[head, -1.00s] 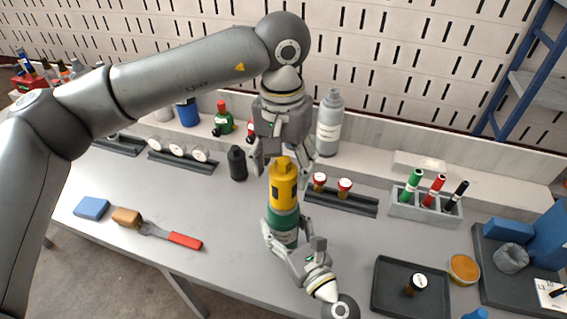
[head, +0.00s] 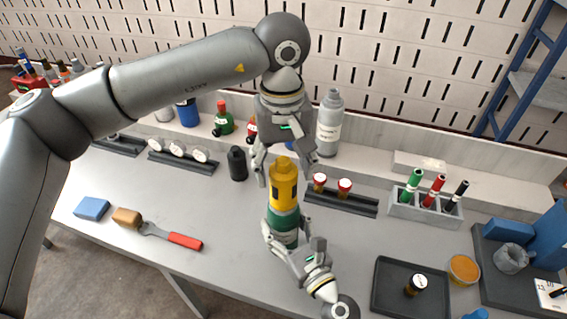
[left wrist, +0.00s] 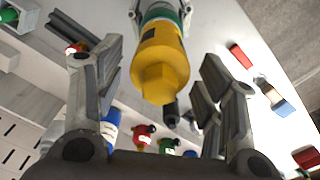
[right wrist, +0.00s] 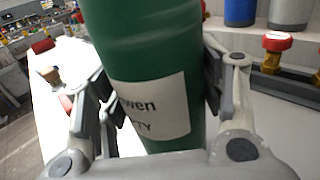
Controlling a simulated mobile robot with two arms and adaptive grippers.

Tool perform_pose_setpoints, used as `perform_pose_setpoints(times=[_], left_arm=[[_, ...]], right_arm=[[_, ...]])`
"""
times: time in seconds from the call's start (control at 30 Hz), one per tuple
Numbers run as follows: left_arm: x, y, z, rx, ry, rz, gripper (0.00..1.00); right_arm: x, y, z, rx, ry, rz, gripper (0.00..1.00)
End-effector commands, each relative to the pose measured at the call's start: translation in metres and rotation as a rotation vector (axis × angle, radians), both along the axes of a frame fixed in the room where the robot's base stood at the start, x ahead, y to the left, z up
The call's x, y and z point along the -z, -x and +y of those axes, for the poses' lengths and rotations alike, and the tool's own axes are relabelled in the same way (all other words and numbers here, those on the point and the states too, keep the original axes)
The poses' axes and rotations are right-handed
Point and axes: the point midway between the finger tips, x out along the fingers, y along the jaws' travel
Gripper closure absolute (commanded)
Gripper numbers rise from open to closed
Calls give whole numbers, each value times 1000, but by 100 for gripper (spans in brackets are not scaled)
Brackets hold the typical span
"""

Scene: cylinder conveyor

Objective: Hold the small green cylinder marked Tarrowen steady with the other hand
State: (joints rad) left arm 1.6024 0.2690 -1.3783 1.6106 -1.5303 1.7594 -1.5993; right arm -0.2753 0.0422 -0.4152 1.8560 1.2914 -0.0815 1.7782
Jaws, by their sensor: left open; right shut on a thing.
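The small green cylinder (head: 284,233) stands upright at the middle of the table with a yellow cap or valve guard (head: 283,187) on top. Its white label, partly hidden, ends in "wen" in the right wrist view (right wrist: 155,108). My right gripper (head: 283,238) is shut around the green body from the front, its fingers on both sides. My left gripper (head: 285,165) is open above the yellow cap, fingers pointing down. In the left wrist view the yellow cap (left wrist: 160,65) lies between the spread fingers, with gaps on both sides.
A grey bottle (head: 330,123) is on the back shelf. A marker holder (head: 425,207) and dark tray (head: 385,290) are right.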

Motion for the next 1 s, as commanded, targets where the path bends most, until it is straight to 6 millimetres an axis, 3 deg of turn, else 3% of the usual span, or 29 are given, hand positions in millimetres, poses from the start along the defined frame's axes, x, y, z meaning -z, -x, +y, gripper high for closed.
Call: perform_pose_setpoints(times=[0.4,0.8,1.0], left_arm=[[0,0,0,-51,0,0,36],[0,0,0,-461,0,0,36],[0,0,0,-551,0,0,36]], right_arm=[[0,0,0,0,-1,0,66],[0,0,0,0,0,0,66],[0,0,0,0,0,0,66]])
